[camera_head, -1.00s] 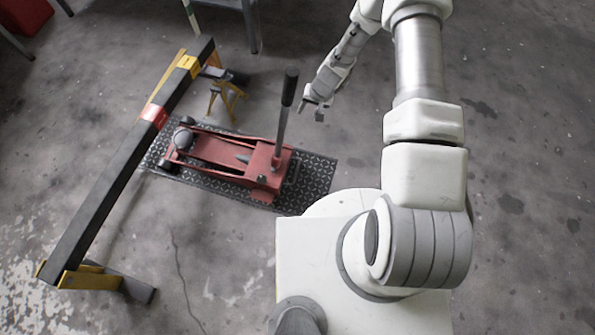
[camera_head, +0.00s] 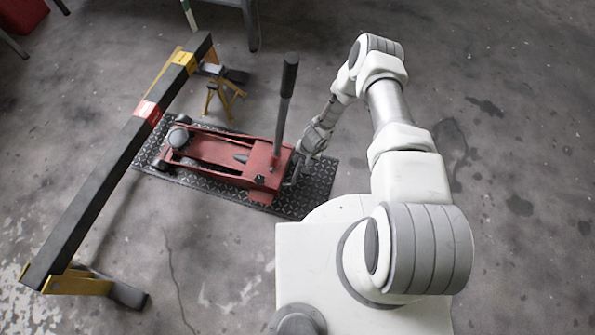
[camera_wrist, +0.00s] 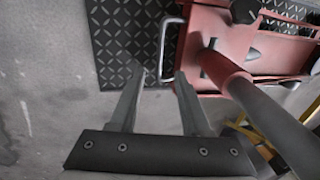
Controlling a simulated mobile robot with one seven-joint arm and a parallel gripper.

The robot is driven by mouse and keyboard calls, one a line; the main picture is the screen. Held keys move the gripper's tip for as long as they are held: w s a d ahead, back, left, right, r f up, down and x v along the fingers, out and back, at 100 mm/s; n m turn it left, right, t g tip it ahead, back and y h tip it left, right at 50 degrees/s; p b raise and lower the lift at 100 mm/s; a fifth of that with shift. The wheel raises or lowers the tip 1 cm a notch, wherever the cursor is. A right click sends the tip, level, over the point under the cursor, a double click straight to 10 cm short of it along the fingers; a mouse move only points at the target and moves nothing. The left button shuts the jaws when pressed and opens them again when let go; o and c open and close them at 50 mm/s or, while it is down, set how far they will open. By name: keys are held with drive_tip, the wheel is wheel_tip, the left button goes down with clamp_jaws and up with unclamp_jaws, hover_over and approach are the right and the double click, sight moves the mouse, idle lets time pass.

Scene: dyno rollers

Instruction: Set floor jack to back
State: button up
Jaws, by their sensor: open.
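The red floor jack (camera_head: 225,160) lies on a dark diamond-plate mat (camera_head: 318,190), with its black-gripped handle (camera_head: 286,100) standing nearly upright. In the wrist view the jack's red body (camera_wrist: 213,38) is at the upper right, its handle (camera_wrist: 265,110) crosses the right side, and a pale metal loop (camera_wrist: 167,48) sticks out from the jack's end. My gripper (camera_head: 292,180) is low at the jack's right end, just right of the handle. In the wrist view my gripper (camera_wrist: 158,78) is open, its two fingertips close to the loop's lower end; I cannot tell whether they touch it.
A long black beam (camera_head: 110,170) on yellow stands runs along the left of the jack. A yellow stand (camera_head: 222,98) is just behind the jack. Grey table legs (camera_head: 250,25) are at the back. The concrete floor on the right is clear.

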sight(297, 171)
drive_tip(key=f+b, duration=0.1)
drive_tip(key=f, duration=0.2)
drive_tip(key=a+f+b, duration=0.1)
drive_tip(key=f, duration=0.2)
drive_tip(key=f+b, duration=0.1)
drive_tip(key=f, duration=0.2)
drive_tip(key=shift+w+a+b, duration=0.35)
drive_tip(key=shift+b, duration=0.05)
clamp_jaws()
idle(0.8)
